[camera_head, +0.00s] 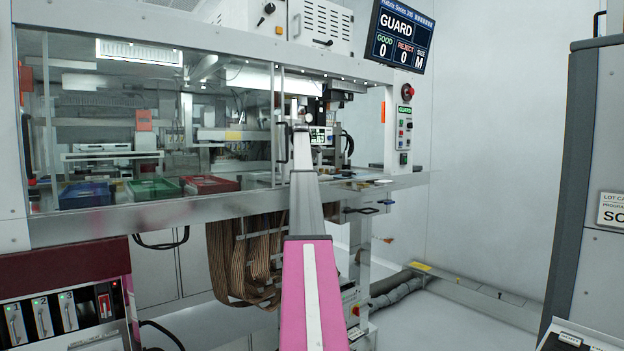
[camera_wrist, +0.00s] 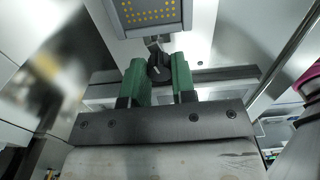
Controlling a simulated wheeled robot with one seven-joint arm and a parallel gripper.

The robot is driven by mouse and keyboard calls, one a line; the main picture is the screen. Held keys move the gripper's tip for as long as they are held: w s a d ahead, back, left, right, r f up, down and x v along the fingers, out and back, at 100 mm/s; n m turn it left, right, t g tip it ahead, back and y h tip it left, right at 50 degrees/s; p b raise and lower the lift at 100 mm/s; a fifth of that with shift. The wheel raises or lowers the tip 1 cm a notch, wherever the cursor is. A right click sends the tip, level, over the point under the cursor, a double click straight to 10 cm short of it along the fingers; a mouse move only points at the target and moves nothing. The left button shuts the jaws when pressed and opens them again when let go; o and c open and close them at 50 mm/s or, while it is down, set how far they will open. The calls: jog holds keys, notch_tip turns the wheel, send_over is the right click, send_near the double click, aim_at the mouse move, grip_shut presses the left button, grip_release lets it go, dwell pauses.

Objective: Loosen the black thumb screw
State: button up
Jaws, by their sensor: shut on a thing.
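In the wrist view, the black thumb screw (camera_wrist: 159,67) is a dark ridged knob below a grey block with rows of yellow dots (camera_wrist: 152,12). My gripper (camera_wrist: 159,72) has two green fingers, one on each side of the knob, and is shut on it. In the head view, my arm reaches up into the machine, and the gripper and the screw are too small or hidden to make out there.
The handler's glass guard (camera_head: 150,100) stands left of my arm. Blue (camera_head: 86,195), green (camera_head: 153,189) and red (camera_head: 210,184) trays lie inside. A screen (camera_head: 400,36) reads GUARD. A grey cabinet (camera_head: 590,180) stands at the right.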

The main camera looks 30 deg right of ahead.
jog(key=shift+n, duration=1.6)
jog(key=shift+n, duration=1.6)
jog(key=o, duration=0.5)
jog(key=shift+c, duration=0.2)
jog(key=shift+r, duration=2.5)
